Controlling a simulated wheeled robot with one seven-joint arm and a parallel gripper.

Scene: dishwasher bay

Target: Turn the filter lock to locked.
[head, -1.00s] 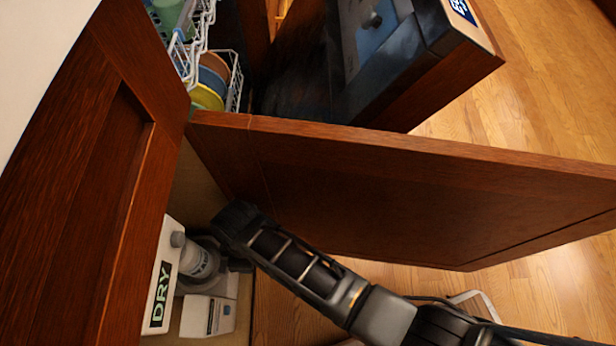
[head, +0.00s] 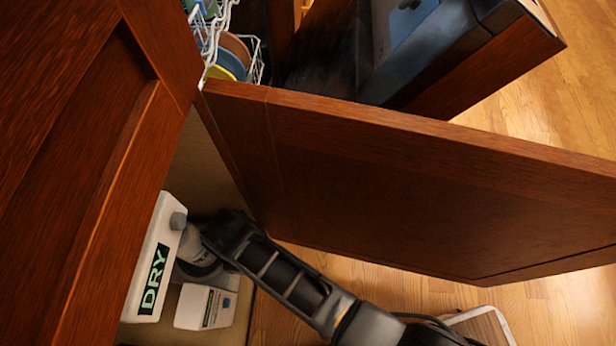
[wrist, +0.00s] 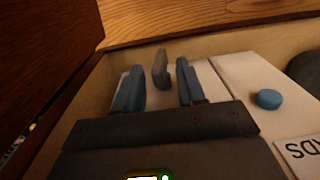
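I cannot make out the filter lock in either view. The dishwasher's open door (head: 425,40) and part of a white wire rack (head: 256,62) show at the top of the head view; most of the tub is hidden. My gripper (wrist: 160,88) is down inside the cupboard left of the open wooden door. In the wrist view its two blue fingers are apart. A grey upright disc, perhaps a bottle cap (wrist: 161,68), shows between and beyond them. I cannot tell whether they touch it. In the head view my fingertips are hidden.
A wooden cupboard door (head: 400,185) stands open between my arm and the dishwasher. Inside the cupboard are a white DRY bottle (head: 152,262) and a white box with a blue cap (head: 205,307). Another wooden panel (head: 75,190) fills the left.

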